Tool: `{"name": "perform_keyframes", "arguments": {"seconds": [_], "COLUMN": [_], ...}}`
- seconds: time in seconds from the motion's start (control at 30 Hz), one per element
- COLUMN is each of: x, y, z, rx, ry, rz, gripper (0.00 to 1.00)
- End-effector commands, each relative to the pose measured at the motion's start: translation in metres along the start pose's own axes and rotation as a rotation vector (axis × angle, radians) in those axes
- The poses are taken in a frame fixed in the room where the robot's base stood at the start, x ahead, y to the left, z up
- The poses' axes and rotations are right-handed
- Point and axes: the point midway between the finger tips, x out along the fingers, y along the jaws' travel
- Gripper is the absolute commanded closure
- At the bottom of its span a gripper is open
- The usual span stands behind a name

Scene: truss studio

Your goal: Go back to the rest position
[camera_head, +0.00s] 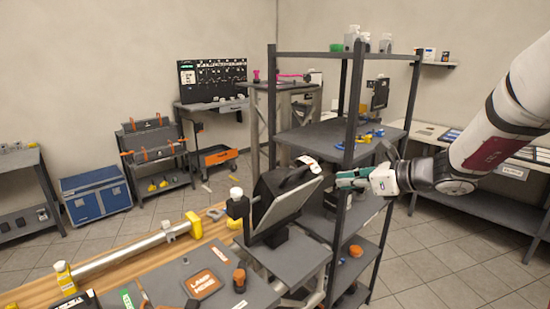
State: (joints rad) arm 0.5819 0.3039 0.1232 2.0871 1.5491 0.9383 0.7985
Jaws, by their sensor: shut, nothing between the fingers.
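My arm comes in from the right edge, and my gripper (345,179) points left in front of the grey shelf rack (357,100). The gripper is shut and holds nothing. It is in the air, a little to the right of a black tilted device (284,203) on a grey stand. I cannot tell how much gap lies between the fingertips and the rack's post. No marked rest position shows.
A workbench (187,272) with a long bar (120,254) and several small parts stands at the lower left. The rack carries several items on its shelves. A side table (460,198) stands at right. Tiled floor (430,270) is free at lower right.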

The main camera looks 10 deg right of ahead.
Motion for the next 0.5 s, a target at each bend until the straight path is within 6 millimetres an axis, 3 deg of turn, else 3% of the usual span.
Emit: {"name": "perform_keyframes", "arguments": {"seconds": [0.23,0.4,0.5], "x": [-0.021,-0.056,-0.081], "y": [0.105,0.174,0.204], "z": [0.024,0.018,0.009], "rx": [-0.534,-0.995,-1.263], "ry": [0.144,0.254,0.313], "rz": [0.204,0.371,0.463], "gripper": [1.00,1.00,1.00]}}
